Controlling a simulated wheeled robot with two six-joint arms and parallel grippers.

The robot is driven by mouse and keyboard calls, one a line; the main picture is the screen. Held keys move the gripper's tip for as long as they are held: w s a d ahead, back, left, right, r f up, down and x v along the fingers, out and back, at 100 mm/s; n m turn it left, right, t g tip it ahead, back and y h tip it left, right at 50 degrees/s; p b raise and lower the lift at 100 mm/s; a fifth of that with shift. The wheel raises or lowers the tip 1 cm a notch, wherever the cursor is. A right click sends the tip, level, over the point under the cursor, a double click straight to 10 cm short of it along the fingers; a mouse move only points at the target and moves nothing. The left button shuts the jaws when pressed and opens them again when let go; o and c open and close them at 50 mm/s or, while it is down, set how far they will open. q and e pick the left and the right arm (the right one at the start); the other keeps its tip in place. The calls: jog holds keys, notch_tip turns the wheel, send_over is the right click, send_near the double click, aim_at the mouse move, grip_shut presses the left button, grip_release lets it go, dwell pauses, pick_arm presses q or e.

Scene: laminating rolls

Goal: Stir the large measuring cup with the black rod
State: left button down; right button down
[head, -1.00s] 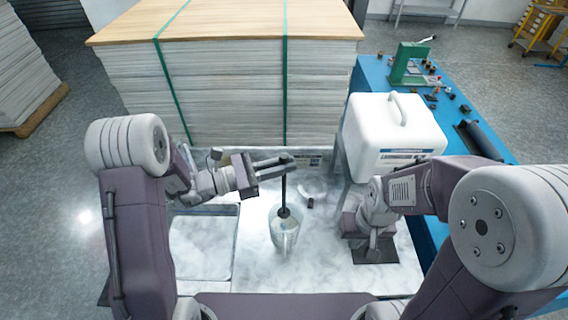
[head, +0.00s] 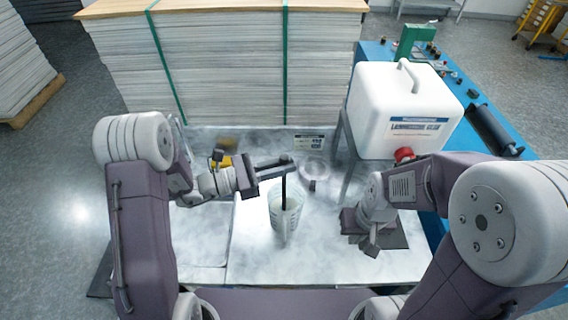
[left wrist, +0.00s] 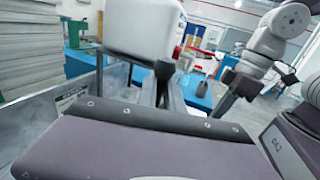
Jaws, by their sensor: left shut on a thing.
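The large measuring cup (head: 285,222), clear with pale contents, stands on the marbled worktop in the middle of the head view. The black rod (head: 284,190) stands roughly upright with its lower end inside the cup. My left gripper (head: 283,165) is shut on the upper end of the rod, above the cup. In the left wrist view, the dark rod top (left wrist: 165,70) shows between the fingers; the cup is hidden there. My right gripper (head: 368,243) hangs low over a dark mat, right of the cup and apart from it. Its finger opening is unclear.
A white tank (head: 400,110) with a red valve (head: 403,155) stands on a stand at the back right. A clear round dish (head: 313,168) is behind the cup. A shallow tray (head: 203,240) lies left. A board stack (head: 220,70) blocks the back. A blue bench (head: 495,125) is right.

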aim_at(283, 178)
pick_arm(q)
jog(key=shift+w+f+b, duration=0.1)
jog(key=shift+f+b, duration=1.85)
jog(key=shift+f, duration=0.75)
jog(key=shift+a, duration=0.1)
